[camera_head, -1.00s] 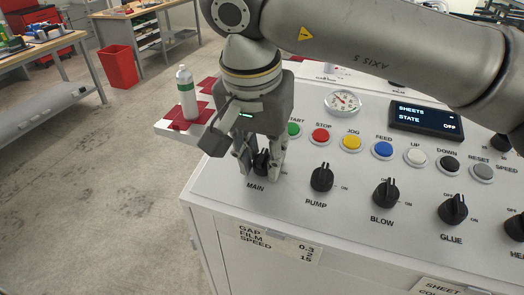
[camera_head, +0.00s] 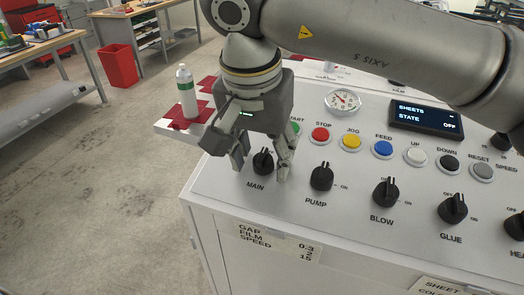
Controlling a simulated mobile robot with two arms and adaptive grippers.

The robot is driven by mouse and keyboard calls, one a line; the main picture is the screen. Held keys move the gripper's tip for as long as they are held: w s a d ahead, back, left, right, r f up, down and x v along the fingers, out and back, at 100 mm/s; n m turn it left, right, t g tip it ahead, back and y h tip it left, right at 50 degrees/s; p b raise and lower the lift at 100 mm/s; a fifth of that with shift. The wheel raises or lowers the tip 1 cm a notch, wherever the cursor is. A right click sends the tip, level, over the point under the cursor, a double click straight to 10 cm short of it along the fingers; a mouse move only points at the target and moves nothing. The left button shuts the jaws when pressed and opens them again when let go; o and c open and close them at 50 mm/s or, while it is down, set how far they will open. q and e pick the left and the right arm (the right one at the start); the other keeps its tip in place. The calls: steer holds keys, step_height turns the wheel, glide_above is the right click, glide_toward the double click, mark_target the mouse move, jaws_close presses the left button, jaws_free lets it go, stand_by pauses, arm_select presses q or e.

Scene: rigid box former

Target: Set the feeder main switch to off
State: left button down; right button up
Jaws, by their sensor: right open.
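The main switch (camera_head: 263,161) is a black rotary knob above the label MAIN, at the left end of the bottom row on the white control panel (camera_head: 225,190). My right gripper (camera_head: 262,172) is open, with one finger on each side of the knob and gaps showing between. The knob's ridge points roughly up, away from the MAIN label; its position marks are hidden by the gripper. The display (camera_head: 426,118) reads SHEETS, STATE OFF. My left gripper is not in view.
The pump knob (camera_head: 321,177) is close on the right, then the blow knob (camera_head: 385,193) and glue knob (camera_head: 452,209). Coloured push buttons such as the red stop button (camera_head: 320,134) line up behind. A white bottle (camera_head: 186,92) stands on the panel's left shelf.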

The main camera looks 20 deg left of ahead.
steer(key=v, duration=1.2)
